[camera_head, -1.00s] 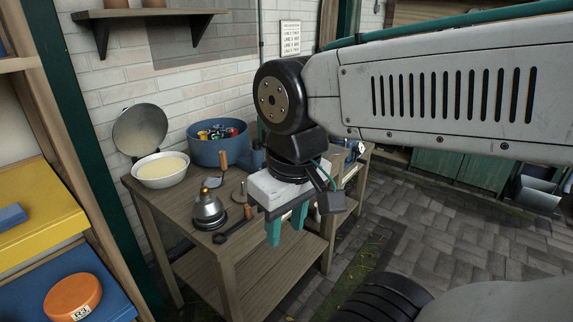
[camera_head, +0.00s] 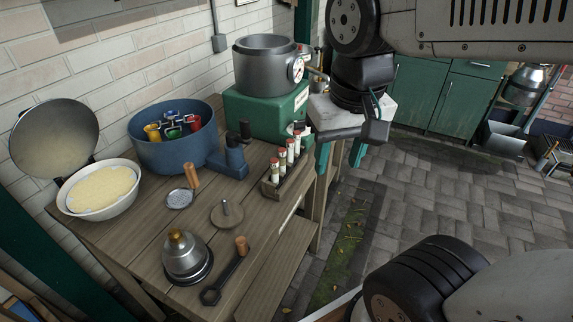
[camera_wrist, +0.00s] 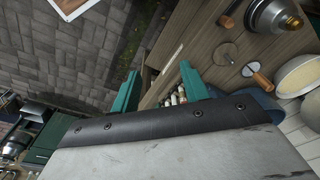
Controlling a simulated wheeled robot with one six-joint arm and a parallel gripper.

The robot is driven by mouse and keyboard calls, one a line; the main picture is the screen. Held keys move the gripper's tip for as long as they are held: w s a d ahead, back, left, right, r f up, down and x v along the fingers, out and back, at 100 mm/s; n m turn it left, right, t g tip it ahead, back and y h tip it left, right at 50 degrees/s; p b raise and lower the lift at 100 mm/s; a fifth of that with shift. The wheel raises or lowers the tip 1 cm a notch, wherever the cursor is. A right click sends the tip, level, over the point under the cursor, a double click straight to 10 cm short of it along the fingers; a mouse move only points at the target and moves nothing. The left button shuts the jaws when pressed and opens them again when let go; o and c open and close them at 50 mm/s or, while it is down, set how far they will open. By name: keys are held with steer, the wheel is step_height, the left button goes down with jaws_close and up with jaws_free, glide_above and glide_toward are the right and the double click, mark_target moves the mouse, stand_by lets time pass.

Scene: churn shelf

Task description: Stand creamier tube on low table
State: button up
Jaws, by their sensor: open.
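Several white tubes with red caps (camera_head: 282,160) stand in a small wooden rack (camera_head: 270,189) at the right edge of the wooden bench (camera_head: 150,236). I cannot tell which tube is creamier. My gripper (camera_head: 340,156) is open and empty, its two green fingers pointing down to the right of the rack, apart from it. In the wrist view, my gripper (camera_wrist: 159,90) shows its fingers spread, with the tubes (camera_wrist: 176,97) partly hidden behind the gripper body.
A green box (camera_head: 262,112) bearing a metal pot (camera_head: 265,68) stands behind the rack. A blue tub (camera_head: 172,140), a blue pump-like object (camera_head: 233,158), a white bowl (camera_head: 100,208), a metal bell-shaped object (camera_head: 186,255) and a wrench (camera_head: 225,277) crowd the bench. Paved floor (camera_head: 440,190) to the right is open.

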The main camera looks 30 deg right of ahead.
steer(key=w+a+f+m, duration=0.1)
steer(key=w+m, duration=0.6)
steer(key=w, duration=0.4)
steer(key=m+g, duration=0.1)
steer(key=m, duration=0.5)
glide_toward(274, 160)
steer(key=shift+s+d+f, duration=0.2)
steer(key=shift+s+f, duration=0.25)
steer(key=shift+f, duration=0.05)
steer(key=shift+w+f, duration=0.25)
steer(key=shift+f, duration=0.05)
steer(key=f, duration=0.7)
steer(key=shift+w+a+f, duration=0.2)
steer(key=shift+w+f, duration=0.05)
steer(key=shift+w, duration=0.05)
jaws_close()
